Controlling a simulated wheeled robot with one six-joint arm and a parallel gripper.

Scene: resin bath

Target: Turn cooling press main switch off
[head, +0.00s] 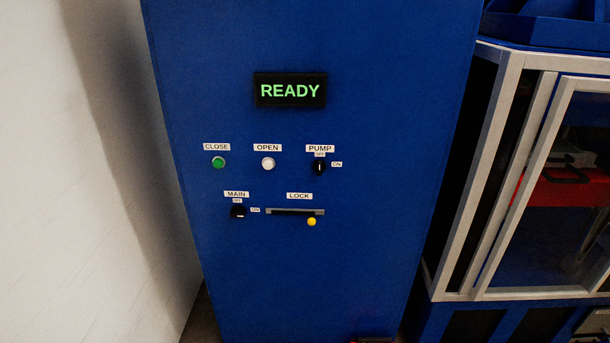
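The blue press cabinet (300,270) stands upright in front of me in the head view. Its main switch (238,211) is a small black rotary knob under the MAIN label, at the lower left of the controls. An OFF label (237,201) sits above the knob and an ON label (255,210) to its right. The knob's short white mark looks level, in line with ON rather than OFF, though it is small. The display (290,91) reads READY in green. My gripper is not in view.
Nearby are the green CLOSE button (218,163), white OPEN button (268,163), black PUMP knob (320,167) and LOCK slot (295,212) with a yellow knob (312,222). A white wall (90,180) is left; a framed glass enclosure (540,180) is right. Nothing blocks the panel.

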